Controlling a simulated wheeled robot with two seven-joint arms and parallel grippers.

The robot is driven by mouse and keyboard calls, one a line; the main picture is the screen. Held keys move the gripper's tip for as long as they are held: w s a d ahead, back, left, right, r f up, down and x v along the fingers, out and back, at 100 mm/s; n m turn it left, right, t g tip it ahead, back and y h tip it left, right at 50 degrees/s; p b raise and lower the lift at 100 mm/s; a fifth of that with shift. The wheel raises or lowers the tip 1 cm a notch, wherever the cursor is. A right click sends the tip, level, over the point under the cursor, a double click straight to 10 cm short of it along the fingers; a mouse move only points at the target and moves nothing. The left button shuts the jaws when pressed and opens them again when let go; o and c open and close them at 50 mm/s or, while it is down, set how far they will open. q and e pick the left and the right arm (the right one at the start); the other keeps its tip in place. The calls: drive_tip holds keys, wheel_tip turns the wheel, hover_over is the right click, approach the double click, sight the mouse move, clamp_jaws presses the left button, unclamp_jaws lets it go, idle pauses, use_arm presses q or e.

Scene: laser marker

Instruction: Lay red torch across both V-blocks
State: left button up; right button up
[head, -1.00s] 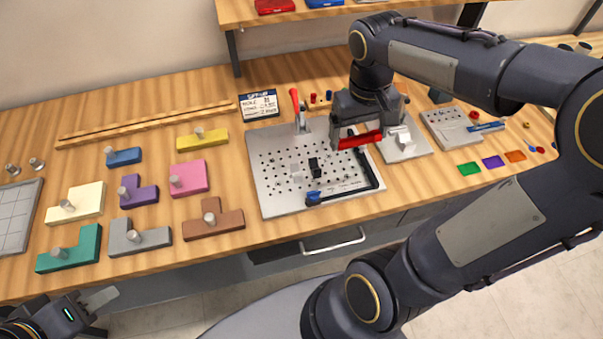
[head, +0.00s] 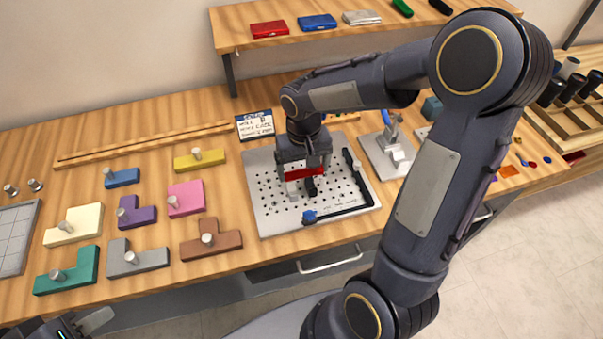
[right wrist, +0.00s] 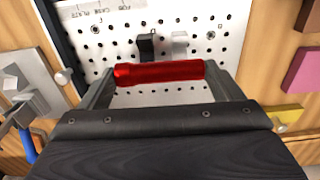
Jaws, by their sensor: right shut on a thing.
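My right gripper (head: 304,170) is shut on the red torch (right wrist: 160,74), gripping it at its two ends. In the right wrist view the torch lies level across the jaws. It is held above the perforated plate (head: 262,205). Two small blocks, one black (head: 311,187) and one pale grey (head: 292,190), stand side by side on the plate; they seem to be the V-blocks. In the right wrist view the black block (right wrist: 146,46) and pale block (right wrist: 180,42) appear just beyond the torch. My left gripper (head: 92,321) is at the bottom left, partly cut off.
A black L-shaped bar with a blue end (head: 345,208) lies along the plate's front and right. A metal fixture (head: 395,155) stands to the right. Coloured knobbed pieces, including a brown one (head: 212,243), lie left. A sign (head: 255,125) stands behind.

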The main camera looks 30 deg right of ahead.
sight(301, 170)
drive_tip(key=f, duration=0.3)
drive_tip(key=shift+w+a+f, duration=0.2)
drive_tip(key=shift+f, duration=0.15)
drive_tip(key=shift+f+b, duration=0.55)
drive_tip(key=o, duration=0.8)
